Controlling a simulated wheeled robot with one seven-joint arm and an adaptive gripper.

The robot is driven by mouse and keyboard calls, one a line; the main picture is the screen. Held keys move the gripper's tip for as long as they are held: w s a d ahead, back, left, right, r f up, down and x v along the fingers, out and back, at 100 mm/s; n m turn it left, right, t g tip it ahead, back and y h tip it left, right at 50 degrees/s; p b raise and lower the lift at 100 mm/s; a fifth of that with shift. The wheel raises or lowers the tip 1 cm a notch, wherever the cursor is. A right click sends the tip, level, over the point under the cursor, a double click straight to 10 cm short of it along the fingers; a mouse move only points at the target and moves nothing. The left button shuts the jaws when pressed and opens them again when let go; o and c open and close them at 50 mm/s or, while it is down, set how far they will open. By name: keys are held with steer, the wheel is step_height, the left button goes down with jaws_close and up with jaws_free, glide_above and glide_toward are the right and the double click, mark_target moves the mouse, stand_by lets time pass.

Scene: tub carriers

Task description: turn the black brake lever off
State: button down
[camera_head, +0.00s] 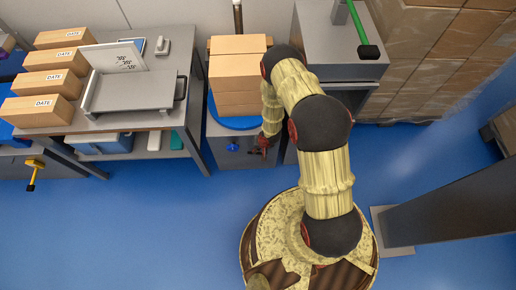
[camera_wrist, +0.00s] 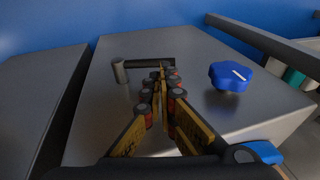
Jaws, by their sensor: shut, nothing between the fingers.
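The black brake lever (camera_wrist: 146,62) shows in the wrist view as a dark horizontal bar on the grey cabinet face. Its left end joins a short grey round post (camera_wrist: 120,70). My gripper (camera_wrist: 168,80) is shut and empty, with its fingertips in front of the lever's right end. I cannot tell whether they touch it. In the head view my gripper (camera_head: 262,150) is low against the front of the grey cabinet (camera_head: 222,160), and the lever is hidden or too small to make out there.
A blue knob (camera_wrist: 231,76) is on the same face, right of my gripper; it also shows in the head view (camera_head: 233,147). Stacked cartons (camera_head: 238,72) stand above. A grey bench (camera_head: 135,120) stands to the left. A dark post (camera_head: 455,205) stands right. Blue floor is open at the front left.

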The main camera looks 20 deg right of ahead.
mark_target(251, 153)
steer(key=b+x, duration=0.1)
steer(key=x, duration=0.4)
steer(key=shift+b, duration=0.35)
steer(key=shift+w+a+f+b, duration=0.1)
steer(key=shift+a+f+b, duration=0.2)
steer(key=shift+f, duration=0.25)
steer(key=shift+w+a+f+b, duration=0.1)
steer(key=shift+a+f+b, duration=0.15)
steer(key=shift+f, duration=0.25)
steer(key=shift+r, duration=0.15)
steer(key=w+a+p+v, duration=0.1)
steer(key=p+v, duration=0.5)
steer(key=v, duration=0.7)
steer(key=shift+a+r+p, duration=0.3)
steer(key=shift+a+r, duration=0.35)
steer(key=shift+a, duration=0.4)
steer(key=shift+s, duration=0.1)
